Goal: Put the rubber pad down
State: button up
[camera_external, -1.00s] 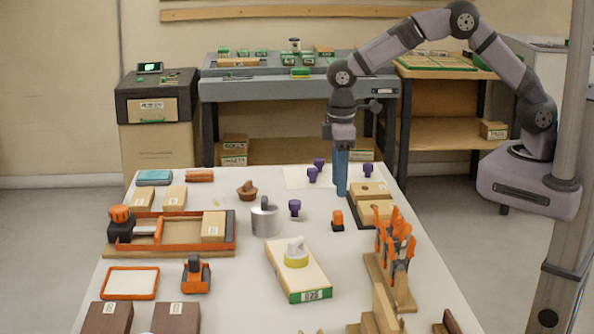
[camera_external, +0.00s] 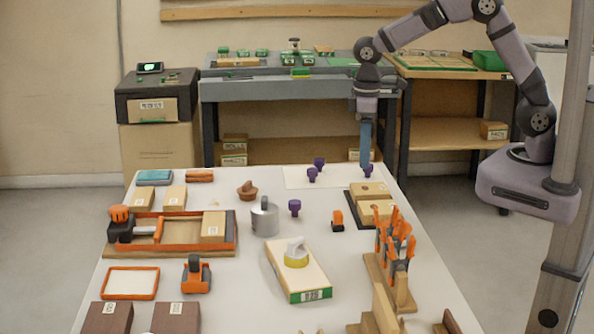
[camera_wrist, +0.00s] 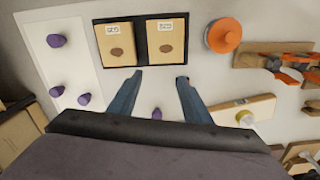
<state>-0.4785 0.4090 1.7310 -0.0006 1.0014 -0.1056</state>
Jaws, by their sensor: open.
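No object in these views can be surely told as the rubber pad. A flat teal block (camera_external: 155,177) lies at the table's back left, far from my gripper. My gripper (camera_external: 366,163) hangs over the table's back right, fingers pointing down, near a purple knob (camera_external: 368,171). In the wrist view my gripper (camera_wrist: 160,78) is open, its two blue fingers apart, with nothing held between them. Another purple knob (camera_wrist: 157,113) shows on the table below, between the fingers in the picture. The exact height above the table is unclear.
A dark tray (camera_wrist: 139,44) with two wooden blocks lies close by. A white sheet (camera_wrist: 75,60) bears several purple knobs. A grey metal cylinder (camera_external: 264,220), an orange tool rack (camera_external: 392,245) and a wooden board (camera_external: 297,272) stand nearer the front.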

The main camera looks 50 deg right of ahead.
jog(key=s+d+f+m, duration=0.3)
jog(key=s+d+m, duration=0.3)
jog(key=s+d, duration=0.9)
jog(key=d, duration=0.4)
jog(key=shift+s+d+m, duration=0.3)
jog(key=shift+s+d, duration=0.05)
jog(key=shift+r, duration=0.15)
